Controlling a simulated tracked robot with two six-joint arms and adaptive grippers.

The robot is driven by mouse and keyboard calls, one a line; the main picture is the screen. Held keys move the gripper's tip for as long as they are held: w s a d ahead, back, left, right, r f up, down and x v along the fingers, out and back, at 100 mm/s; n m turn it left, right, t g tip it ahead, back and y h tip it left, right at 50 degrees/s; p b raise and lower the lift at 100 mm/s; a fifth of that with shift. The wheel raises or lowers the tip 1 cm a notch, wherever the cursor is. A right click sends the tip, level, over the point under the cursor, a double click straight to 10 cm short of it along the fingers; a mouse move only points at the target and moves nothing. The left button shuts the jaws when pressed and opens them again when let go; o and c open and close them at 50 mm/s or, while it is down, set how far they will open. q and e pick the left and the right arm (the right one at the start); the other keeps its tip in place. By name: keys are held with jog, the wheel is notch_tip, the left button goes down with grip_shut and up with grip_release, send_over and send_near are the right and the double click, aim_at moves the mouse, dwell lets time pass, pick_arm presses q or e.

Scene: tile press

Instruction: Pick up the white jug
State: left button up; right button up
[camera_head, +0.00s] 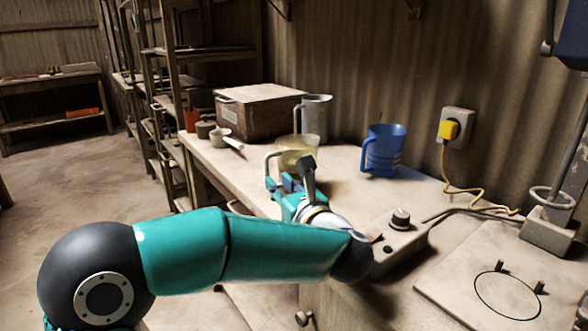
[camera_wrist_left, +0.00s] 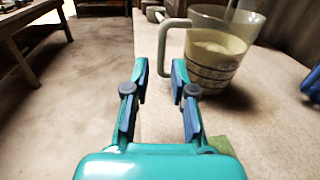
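The white jug (camera_head: 300,152) is a pale, cloudy see-through jug with a handle, standing upright on the bench. It shows large in the left wrist view (camera_wrist_left: 215,62), with cream-coloured contents or a cream lower part and dark markings around it. Its handle faces my left gripper (camera_wrist_left: 160,72). That gripper is open, and the handle's free end lies in line with the gap between the two fingertips. I cannot tell whether it is between them or just beyond. In the head view my left gripper (camera_head: 288,180) partly hides the jug's lower part. My right gripper is not in view.
A grey metal jug (camera_head: 315,117) stands close behind the white jug, beside a wooden box (camera_head: 258,110). A blue jug (camera_head: 384,150) stands to the right. Small cups (camera_head: 220,137) are at the bench's left end. A control box (camera_head: 398,240) sits nearer, right of the gripper.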

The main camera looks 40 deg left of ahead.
aim_at(268, 170)
pick_arm(q)
jog(key=x, duration=0.8)
jog(key=shift+w+a+f, duration=0.1)
jog(key=shift+w+f, duration=0.05)
jog(key=shift+w, duration=0.05)
grip_shut()
